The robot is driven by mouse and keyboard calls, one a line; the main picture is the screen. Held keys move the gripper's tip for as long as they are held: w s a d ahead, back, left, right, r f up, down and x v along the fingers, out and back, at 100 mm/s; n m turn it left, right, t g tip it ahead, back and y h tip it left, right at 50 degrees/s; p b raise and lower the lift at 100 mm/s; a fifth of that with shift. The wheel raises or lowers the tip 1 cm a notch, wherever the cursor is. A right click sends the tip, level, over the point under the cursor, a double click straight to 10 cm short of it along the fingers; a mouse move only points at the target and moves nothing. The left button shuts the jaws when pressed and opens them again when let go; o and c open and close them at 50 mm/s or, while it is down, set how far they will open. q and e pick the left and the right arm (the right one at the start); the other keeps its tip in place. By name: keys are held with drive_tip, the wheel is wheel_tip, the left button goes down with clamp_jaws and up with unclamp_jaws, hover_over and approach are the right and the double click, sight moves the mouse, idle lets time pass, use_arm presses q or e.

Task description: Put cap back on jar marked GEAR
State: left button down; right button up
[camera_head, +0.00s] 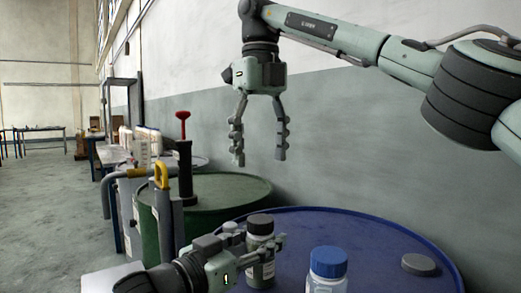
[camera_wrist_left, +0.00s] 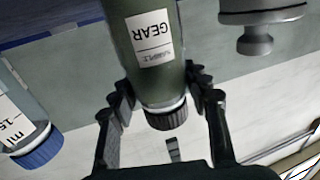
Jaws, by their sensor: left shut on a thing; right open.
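The jar marked GEAR (camera_wrist_left: 155,55) is dark green-grey with a white label, and it also shows at the blue drum in the head view (camera_head: 261,270). A dark ribbed cap (camera_head: 260,224) sits on its mouth; the cap also shows in the wrist view (camera_wrist_left: 167,118). I cannot tell whether it is screwed tight. My left gripper (camera_head: 268,243) is shut around the upper part of the jar, below the cap. My right gripper (camera_head: 259,158) is open and empty, pointing down above and behind the jar.
The blue drum (camera_head: 400,240) carries a jar with a blue cap (camera_head: 328,264) right of the GEAR jar and a grey disc (camera_head: 419,265) farther right. The drum top's right side has free room.

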use_arm(q)
drive_tip(key=c, duration=0.7)
unclamp_jaws()
drive_tip(key=v, duration=1.2)
